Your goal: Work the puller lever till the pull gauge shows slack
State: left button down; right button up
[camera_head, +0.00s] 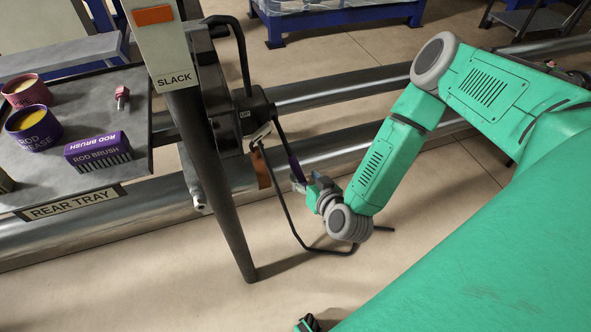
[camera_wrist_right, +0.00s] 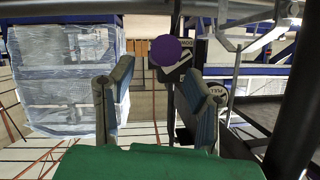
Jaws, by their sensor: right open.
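The pull gauge (camera_head: 154,47) is a cream plate at the top of the head view, with an orange patch above the word SLACK. The puller (camera_head: 258,106) is a dark box behind a dark post. My right gripper (camera_head: 308,183) is by the lower end of this grip. In the right wrist view its two fingers (camera_wrist_right: 161,88) are open, and the round purple grip end (camera_wrist_right: 171,52) shows beyond and between their tips. A black and green piece (camera_head: 308,323) at the bottom edge seems to be my left gripper, mostly cut off.
The rear tray (camera_head: 140,165) at left holds a purple rod brush box (camera_head: 98,151), two cups and a small red part. Large metal pipes (camera_head: 337,88) run across.

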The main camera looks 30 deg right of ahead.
aim_at(296, 169)
jog(key=x, duration=0.5)
jog(key=shift+s+d+b, duration=0.1)
jog(key=shift+d+b, duration=0.1)
jog(key=shift+b, duration=0.15)
jog(key=shift+w+a+f, duration=0.15)
jog(key=shift+w+f, duration=0.1)
jog(key=shift+w, duration=0.45)
jog(key=shift+c, duration=0.3)
